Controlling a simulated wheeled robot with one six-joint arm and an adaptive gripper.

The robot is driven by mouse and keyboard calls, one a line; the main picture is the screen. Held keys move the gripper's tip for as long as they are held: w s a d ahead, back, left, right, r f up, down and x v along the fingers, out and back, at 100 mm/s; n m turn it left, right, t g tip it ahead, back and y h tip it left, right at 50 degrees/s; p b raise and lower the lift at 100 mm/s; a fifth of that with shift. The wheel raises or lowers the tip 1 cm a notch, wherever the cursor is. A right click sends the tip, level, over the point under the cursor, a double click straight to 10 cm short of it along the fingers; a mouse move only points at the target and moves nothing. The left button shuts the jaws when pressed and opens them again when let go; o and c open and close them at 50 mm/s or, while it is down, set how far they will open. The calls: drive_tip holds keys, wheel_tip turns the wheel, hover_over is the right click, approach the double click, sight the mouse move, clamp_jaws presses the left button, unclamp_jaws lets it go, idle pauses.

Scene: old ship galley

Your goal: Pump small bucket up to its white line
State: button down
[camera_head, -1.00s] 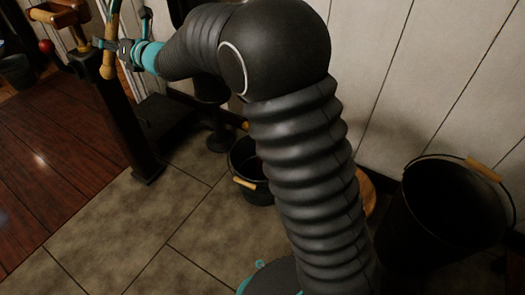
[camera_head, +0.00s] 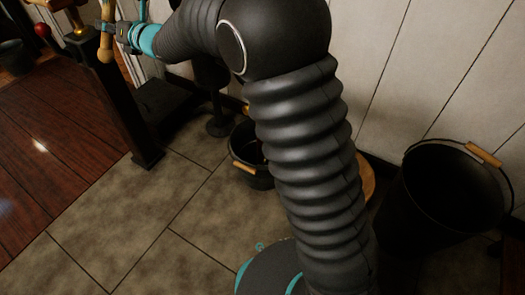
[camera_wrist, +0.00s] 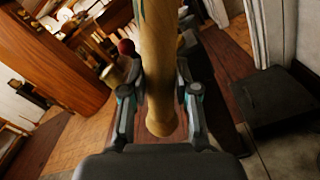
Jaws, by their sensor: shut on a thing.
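A small black bucket (camera_head: 243,167) with a wooden grip on its bail stands on the tiled floor, partly hidden behind my arm. Its inside is dark; I cannot make out a white line or a water level. My gripper (camera_head: 110,31) is at the upper left, shut on a wooden handle (camera_head: 106,46). In the wrist view the handle (camera_wrist: 158,95) runs upright between the fingers of my gripper (camera_wrist: 160,72), its rounded end below them. The handle's upper part is out of view. A dark spout-like fitting (camera_head: 213,78) shows behind my arm, above the bucket.
A large black bucket (camera_head: 440,215) stands at the right by the white plank wall (camera_head: 420,60). A dark post (camera_head: 120,110) rises at the left. A round wooden piece (camera_head: 366,180) is partly hidden behind my arm. Tiles in front are clear.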

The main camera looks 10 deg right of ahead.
drive_tip(key=s+a+r+m+p, duration=0.2)
drive_tip(key=s+r+m+p, duration=0.1)
drive_tip(key=r, duration=0.6)
drive_tip(key=shift+a+m+p, duration=0.35)
drive_tip(key=shift+m+p, duration=0.05)
drive_tip(key=shift+p, duration=0.25)
drive_tip(key=shift+s+r, duration=0.1)
drive_tip(key=shift+r, duration=0.1)
